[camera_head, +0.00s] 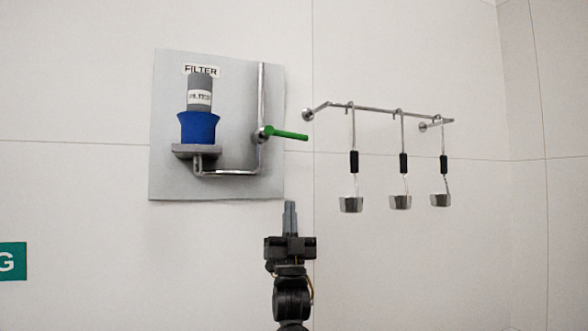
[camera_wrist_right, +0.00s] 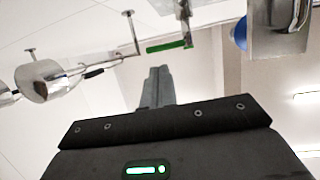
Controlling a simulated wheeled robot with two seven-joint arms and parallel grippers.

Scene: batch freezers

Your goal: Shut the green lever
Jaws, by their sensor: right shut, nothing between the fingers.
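The green lever (camera_head: 290,134) sticks out to the right, almost level, from a valve on the metal pipe (camera_head: 262,95) of the wall panel. It also shows in the right wrist view (camera_wrist_right: 165,46). My right gripper (camera_head: 290,205) is shut and empty, below the lever and apart from it, pointing up near the panel's lower right corner. Its closed fingers also show in the right wrist view (camera_wrist_right: 158,72). My left gripper is not in view.
The grey panel (camera_head: 225,185) carries a blue and grey filter (camera_head: 199,127) on a small shelf. To the right, a wall rail (camera_head: 380,110) holds several hanging ladles, one being the middle ladle (camera_head: 401,202). A green sign (camera_head: 12,261) is at the lower left. The wall below the ladles is clear.

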